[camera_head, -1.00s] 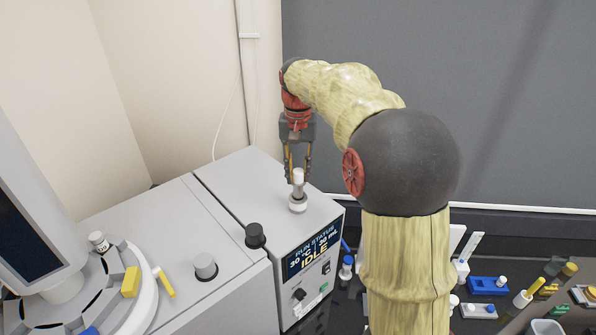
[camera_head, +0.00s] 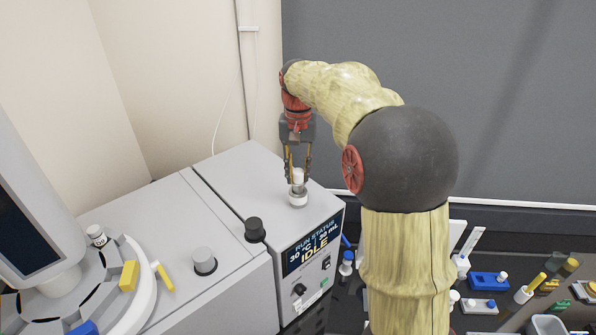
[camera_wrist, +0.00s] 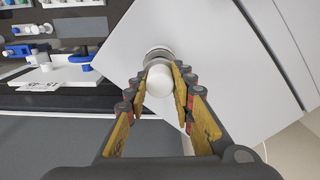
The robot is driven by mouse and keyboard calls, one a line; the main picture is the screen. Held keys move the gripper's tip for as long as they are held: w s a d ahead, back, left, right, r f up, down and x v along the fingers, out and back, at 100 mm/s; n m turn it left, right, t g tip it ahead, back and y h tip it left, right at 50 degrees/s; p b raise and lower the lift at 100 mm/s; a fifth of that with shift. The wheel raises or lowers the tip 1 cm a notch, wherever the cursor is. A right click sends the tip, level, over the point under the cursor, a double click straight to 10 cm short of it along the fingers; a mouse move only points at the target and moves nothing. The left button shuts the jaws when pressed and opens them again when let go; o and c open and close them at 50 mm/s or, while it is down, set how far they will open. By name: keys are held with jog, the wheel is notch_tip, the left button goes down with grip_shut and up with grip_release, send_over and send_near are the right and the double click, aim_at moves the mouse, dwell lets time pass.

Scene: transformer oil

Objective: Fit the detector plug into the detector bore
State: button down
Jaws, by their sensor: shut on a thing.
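The white detector plug (camera_head: 298,177) is upright between the fingers of my gripper (camera_head: 298,172), over the top of the grey instrument. In the wrist view the rounded white end of the plug (camera_wrist: 160,82) sits between the two yellow-padded fingers of my gripper (camera_wrist: 167,82). Directly beneath the plug is a pale round collar (camera_head: 298,198) on the instrument top; it also shows in part behind the plug in the wrist view (camera_wrist: 157,53). The bore opening is hidden, and I cannot tell how deep the plug's lower end sits in it.
A grey-capped post (camera_head: 204,259) and a round carousel (camera_head: 140,305) stand to the left. Small blue and white parts (camera_head: 488,283) lie on the dark bench at right.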

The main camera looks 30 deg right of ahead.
aim_at(298, 180)
jog(key=shift+f+b, duration=0.8)
jog(key=shift+f, duration=0.75)
jog(key=c, duration=1.6)
grip_release()
jog(key=shift+o, duration=0.9)
jog(key=shift+r, duration=0.1)
notch_tip(298, 180, up, 11)
jog(key=shift+f, duration=0.1)
jog(key=shift+r, duration=0.5)
